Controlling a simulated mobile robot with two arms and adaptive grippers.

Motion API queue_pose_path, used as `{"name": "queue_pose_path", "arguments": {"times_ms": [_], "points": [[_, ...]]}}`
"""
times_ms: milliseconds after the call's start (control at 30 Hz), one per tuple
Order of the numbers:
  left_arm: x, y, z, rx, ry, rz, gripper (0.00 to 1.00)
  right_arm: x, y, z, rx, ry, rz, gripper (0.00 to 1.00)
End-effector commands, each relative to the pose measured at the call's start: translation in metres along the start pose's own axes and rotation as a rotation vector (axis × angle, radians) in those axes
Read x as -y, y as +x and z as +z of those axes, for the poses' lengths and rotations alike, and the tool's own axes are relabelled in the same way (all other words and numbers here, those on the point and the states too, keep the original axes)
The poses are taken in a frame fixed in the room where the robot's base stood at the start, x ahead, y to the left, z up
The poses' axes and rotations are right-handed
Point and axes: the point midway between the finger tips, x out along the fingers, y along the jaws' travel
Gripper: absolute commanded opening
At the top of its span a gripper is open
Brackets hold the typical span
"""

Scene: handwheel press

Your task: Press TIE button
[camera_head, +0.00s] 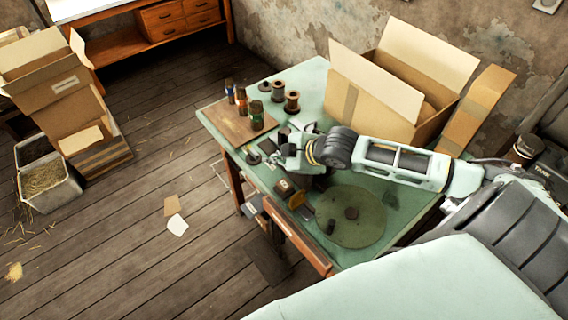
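My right arm comes in from the right over the green-topped table (318,92). Its gripper (276,153) is above the table's left part, among small dark items. The fingers blend with those items, so I cannot tell whether they are open or shut. No button marked TIE can be made out. A small brown block (284,189) and an orange-brown piece (297,200) lie just below the gripper. A round olive-green disc (351,217) with a dark hub lies to their right. My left gripper is not in view.
A wooden board (226,121) holds several small bottles (242,100). Thread spools (292,101) stand beside it. A large open cardboard box (372,100) fills the table's back. A drawer (297,240) is at the front. Stacked boxes (58,95) stand left; the wooden floor (140,220) between is mostly clear.

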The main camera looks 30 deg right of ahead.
Motion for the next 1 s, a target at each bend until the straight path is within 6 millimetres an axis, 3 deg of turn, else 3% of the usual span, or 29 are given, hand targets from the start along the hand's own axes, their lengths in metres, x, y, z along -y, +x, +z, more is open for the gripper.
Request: {"name": "queue_pose_path", "arguments": {"times_ms": [267, 800, 1000], "points": [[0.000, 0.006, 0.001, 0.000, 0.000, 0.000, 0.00, 0.004, 0.004, 0.003, 0.000, 0.001, 0.000, 0.00], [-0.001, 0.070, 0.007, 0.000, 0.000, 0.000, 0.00, 0.036, 0.049, 0.036, 0.001, 0.002, -0.001, 0.00], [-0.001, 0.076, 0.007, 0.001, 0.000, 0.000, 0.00, 0.044, 0.060, 0.044, 0.001, 0.001, -0.001, 0.00]]}}
